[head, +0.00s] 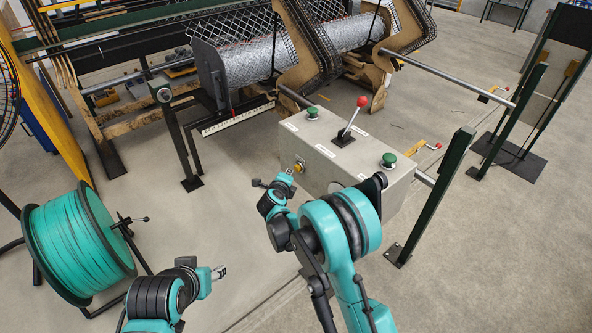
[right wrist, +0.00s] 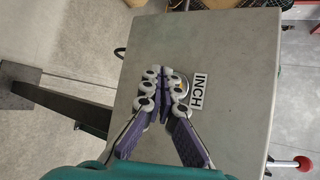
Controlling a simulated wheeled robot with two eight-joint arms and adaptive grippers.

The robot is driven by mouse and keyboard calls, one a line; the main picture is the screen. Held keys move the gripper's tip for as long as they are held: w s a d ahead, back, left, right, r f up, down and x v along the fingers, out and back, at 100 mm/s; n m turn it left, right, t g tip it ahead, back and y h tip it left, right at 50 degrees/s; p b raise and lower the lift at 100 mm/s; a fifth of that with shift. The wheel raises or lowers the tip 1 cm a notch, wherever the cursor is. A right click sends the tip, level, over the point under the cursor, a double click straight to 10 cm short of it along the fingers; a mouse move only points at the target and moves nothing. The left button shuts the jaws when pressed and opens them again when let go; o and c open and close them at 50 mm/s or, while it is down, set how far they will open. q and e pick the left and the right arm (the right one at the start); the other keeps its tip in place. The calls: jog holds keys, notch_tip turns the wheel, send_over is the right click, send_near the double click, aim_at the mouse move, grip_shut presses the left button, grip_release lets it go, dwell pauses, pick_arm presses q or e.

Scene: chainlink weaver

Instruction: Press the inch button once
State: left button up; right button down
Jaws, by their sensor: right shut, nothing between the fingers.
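The yellow inch button (head: 299,167) is on the front face of the grey control box (head: 330,152) in the head view. In the right wrist view the white INCH label (right wrist: 198,91) sits beside the button (right wrist: 181,84), which is partly hidden by my fingertips. My right gripper (head: 289,173) is shut and empty, its tips right in front of the button; it also shows in the right wrist view (right wrist: 164,90). I cannot tell whether the tips touch the button. My left gripper (head: 218,272) is low at the left, away from the box, too small to read.
The box top carries two green buttons (head: 389,160) (head: 312,113) and a lever with a red knob (head: 362,101). A reel of teal wire (head: 80,243) stands at the left. Dark posts (head: 440,195) flank the box.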

jog(key=shift+w+d, duration=0.1)
dwell(0.7)
jog(key=shift+w+d, duration=0.15)
jog(key=shift+d, duration=0.1)
jog(key=shift+w+d, duration=0.3)
jog(key=shift+d, duration=0.1)
dwell(0.8)
jog(key=shift+b, duration=0.3)
jog(key=shift+s+a, duration=0.55)
jog(key=shift+a, duration=0.15)
jog(key=shift+a, duration=0.1)
jog(key=s+a, duration=0.1)
jog(key=a, duration=0.1)
jog(key=s+a+b, duration=0.1)
jog(key=s+a, duration=0.1)
dwell(0.3)
dwell(0.5)
